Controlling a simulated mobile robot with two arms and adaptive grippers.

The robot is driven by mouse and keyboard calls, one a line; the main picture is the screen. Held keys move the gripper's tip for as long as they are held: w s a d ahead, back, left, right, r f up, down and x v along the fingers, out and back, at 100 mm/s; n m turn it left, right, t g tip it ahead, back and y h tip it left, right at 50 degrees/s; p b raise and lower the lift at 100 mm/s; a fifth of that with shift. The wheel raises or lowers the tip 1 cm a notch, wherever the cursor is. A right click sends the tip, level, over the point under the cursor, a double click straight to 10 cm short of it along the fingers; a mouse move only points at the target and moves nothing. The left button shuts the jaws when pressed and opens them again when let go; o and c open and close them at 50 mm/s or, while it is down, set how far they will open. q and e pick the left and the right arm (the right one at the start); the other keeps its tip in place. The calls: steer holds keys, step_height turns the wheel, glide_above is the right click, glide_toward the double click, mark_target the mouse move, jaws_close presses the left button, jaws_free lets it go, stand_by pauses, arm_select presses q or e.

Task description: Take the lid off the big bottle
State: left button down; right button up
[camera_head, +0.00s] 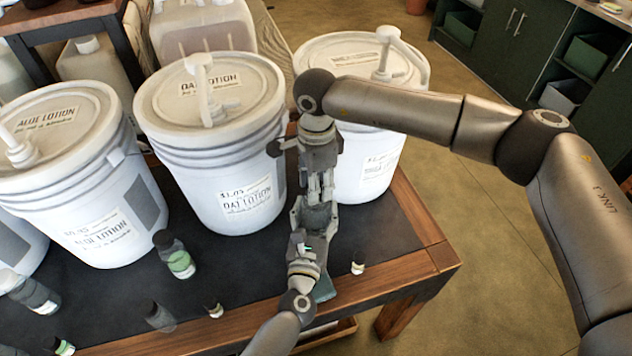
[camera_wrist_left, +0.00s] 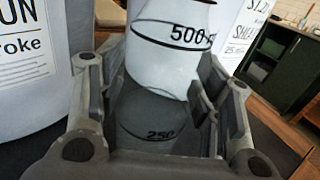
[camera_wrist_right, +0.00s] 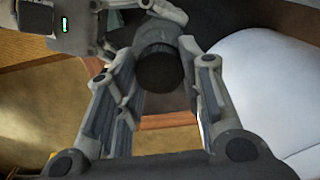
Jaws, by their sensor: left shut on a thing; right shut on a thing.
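The big bottle (camera_wrist_left: 165,65), whitish with black 500 and 250 marks, stands between my left gripper's fingers in the left wrist view. My left gripper (camera_head: 313,212) is shut on its body, low over the table's front part. The dark round lid (camera_wrist_right: 160,70) shows end-on between the fingers of my right gripper. My right gripper (camera_head: 319,190) points down just above the left one and is shut on the lid. In the head view the grippers hide the bottle and lid. I cannot tell whether the lid still touches the bottle's neck.
White pump buckets stand behind: an aloe lotion bucket (camera_head: 95,215), an oat lotion bucket (camera_head: 215,150) and another bucket (camera_head: 375,170). Small bottles, one with a green label (camera_head: 180,264), stand on the dark tabletop (camera_head: 400,235). The wooden edge (camera_head: 440,258) is close at right.

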steer(key=n, duration=1.7)
steer(key=shift+n, duration=0.3)
steer(key=shift+r, duration=0.25)
steer(key=shift+r, duration=0.9)
steer(key=shift+r, duration=0.1)
